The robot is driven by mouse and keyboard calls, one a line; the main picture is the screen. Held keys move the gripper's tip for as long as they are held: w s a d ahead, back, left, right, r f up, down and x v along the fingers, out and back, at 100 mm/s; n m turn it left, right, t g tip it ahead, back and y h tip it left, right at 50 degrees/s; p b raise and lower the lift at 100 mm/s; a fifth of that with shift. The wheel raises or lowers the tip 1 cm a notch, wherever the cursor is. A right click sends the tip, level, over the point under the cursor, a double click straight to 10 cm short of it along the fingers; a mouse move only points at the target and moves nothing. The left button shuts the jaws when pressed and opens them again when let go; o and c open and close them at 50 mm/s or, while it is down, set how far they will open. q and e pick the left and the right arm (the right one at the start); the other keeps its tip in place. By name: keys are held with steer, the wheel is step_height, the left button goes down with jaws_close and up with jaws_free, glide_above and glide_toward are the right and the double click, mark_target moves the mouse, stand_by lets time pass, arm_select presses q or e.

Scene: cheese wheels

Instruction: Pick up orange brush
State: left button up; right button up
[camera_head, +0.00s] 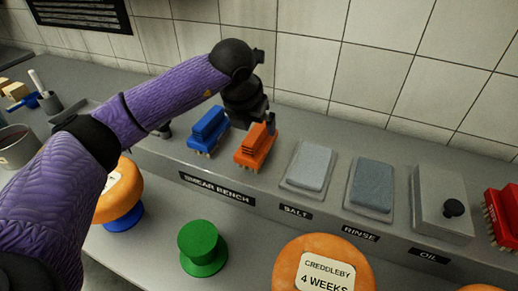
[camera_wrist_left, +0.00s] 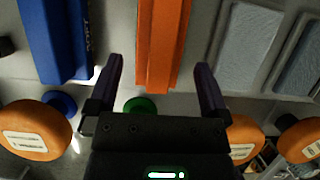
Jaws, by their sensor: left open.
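The orange brush (camera_head: 256,147) stands on the raised grey bench, between the blue brush and the salt tray. My left gripper (camera_head: 262,122) is right above and behind the orange brush in the head view, partly covering its far end. In the left wrist view the orange brush (camera_wrist_left: 164,50) runs down from the top edge, between the two open fingers (camera_wrist_left: 158,85) in the picture. The fingers do not visibly touch it. I cannot tell how far above it they are. My right gripper is not in view.
A blue brush (camera_head: 208,131) stands close to the left. To the right are the salt tray (camera_head: 308,168), the rinse tray (camera_head: 370,187), the oil box (camera_head: 440,205) and a red brush (camera_head: 502,217). Cheese wheels (camera_head: 322,262) and a green stand (camera_head: 202,248) sit in front, lower down.

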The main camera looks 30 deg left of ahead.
mark_target(257, 130)
arm_select(q)
steer(key=b+x, duration=0.1)
steer(key=x, duration=0.4)
steer(key=shift+w+d+f, duration=0.1)
steer(key=shift+w+f, duration=0.15)
steer(key=shift+f, duration=0.05)
steer(key=c, duration=1.2)
step_height(257, 130, up, 10)
steer(key=shift+r+p, duration=0.1)
steer(key=shift+p, duration=0.8)
steer(key=o, duration=0.8)
steer(key=c, duration=0.4)
